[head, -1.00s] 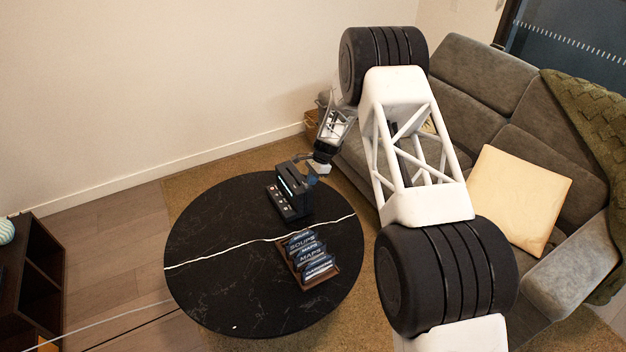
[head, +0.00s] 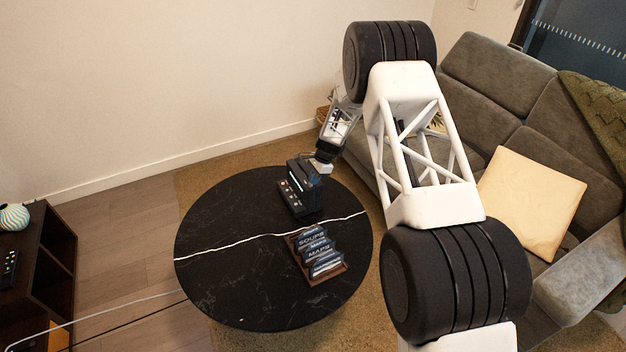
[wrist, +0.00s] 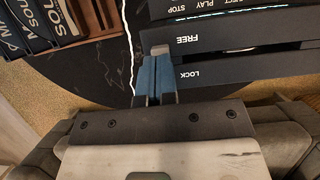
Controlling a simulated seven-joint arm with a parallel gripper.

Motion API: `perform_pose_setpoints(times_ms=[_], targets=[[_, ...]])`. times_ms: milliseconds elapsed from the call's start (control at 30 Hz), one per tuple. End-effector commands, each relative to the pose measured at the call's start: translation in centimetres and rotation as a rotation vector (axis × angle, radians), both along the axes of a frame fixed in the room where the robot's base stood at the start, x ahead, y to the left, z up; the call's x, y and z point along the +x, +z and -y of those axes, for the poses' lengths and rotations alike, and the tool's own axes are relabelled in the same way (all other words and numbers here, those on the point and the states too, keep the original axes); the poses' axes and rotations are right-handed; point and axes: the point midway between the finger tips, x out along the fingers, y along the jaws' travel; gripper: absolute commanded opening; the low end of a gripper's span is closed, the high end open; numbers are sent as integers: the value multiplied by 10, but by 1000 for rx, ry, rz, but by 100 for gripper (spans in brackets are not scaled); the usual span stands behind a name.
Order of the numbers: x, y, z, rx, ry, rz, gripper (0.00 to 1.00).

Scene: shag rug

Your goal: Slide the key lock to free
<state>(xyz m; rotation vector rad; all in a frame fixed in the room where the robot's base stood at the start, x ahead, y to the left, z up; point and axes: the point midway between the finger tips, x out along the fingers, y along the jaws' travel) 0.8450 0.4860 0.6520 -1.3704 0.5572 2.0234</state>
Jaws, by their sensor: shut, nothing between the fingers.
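A black tape-player-like device (head: 299,202) stands on the round table, with a row of buttons along one side. In the wrist view its face (wrist: 225,43) carries the words FREE and LOCK upside down, on either side of a dark slot. STOP and PLAY show near the top edge. My gripper (wrist: 158,55) is shut and empty, its blue-padded fingers at the left end of the slot. I cannot tell whether the fingertips touch the device. I cannot make out the key lock's slider clearly; the fingers may hide it. In the head view my gripper is at the device's far end.
A wooden rack of labelled cards (head: 318,255) stands close in front of the device on the black round table (head: 225,270). A grey sofa (head: 480,110) is to the right. The table's left half is clear.

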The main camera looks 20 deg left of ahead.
Motion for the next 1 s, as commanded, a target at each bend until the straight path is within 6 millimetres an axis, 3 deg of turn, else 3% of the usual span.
perform_pose_setpoints(times_ms=[300,700,1000], targets=[[26,1,26,0,-1,0,0],[43,66,42,0,0,1,0],[50,91,49,0,0,0,0]])
